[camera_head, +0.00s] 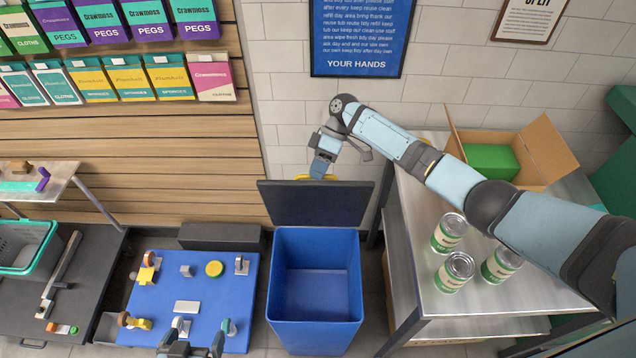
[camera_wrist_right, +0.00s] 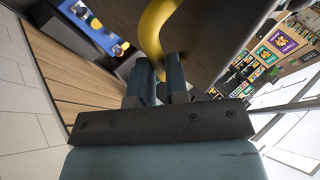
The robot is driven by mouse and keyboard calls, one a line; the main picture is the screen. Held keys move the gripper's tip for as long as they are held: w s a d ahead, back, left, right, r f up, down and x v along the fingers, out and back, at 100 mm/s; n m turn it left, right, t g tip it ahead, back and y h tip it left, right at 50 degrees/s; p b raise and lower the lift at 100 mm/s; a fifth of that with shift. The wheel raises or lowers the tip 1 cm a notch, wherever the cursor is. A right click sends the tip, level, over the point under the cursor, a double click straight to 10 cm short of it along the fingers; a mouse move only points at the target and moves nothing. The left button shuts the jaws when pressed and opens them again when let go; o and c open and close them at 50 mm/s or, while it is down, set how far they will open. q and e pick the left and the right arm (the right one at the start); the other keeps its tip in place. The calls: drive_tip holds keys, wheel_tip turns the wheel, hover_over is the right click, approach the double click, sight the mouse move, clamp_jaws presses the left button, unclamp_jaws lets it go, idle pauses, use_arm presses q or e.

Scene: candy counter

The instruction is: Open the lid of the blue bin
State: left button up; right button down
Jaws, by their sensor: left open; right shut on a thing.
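The blue bin (camera_head: 317,300) stands on the floor in the middle of the head view, its inside visible and empty. Its dark lid (camera_head: 315,204) is swung up at the back edge, toward the wall. A yellow handle (camera_head: 335,178) shows just behind the lid's upper edge. My right gripper (camera_head: 318,172) reaches over from the right and is shut on the handle. In the right wrist view the yellow handle (camera_wrist_right: 152,35) curves up from between the gripper's fingers (camera_wrist_right: 162,78). My left gripper (camera_head: 199,338) is open at the bottom edge, over the blue mat.
The blue mat (camera_head: 160,305) left of the bin carries several small objects. A metal table (camera_head: 420,290) at the right holds several cans (camera_head: 456,272) and an open cardboard box (camera_head: 552,150). The tiled wall stands behind the lid. Shelves of packets hang at upper left.

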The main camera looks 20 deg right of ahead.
drive_tip(key=shift+d+f, duration=0.2)
drive_tip(key=shift+f, duration=0.45)
drive_tip(key=shift+w, duration=0.1)
drive_tip(key=c, duration=1.2)
unclamp_jaws()
drive_tip(key=shift+w+f, duration=0.1)
drive_tip(key=shift+o, duration=0.4)
drive_tip(key=shift+w, duration=0.25)
drive_tip(key=b+v, duration=0.2)
drive_tip(key=v, duration=1.2)
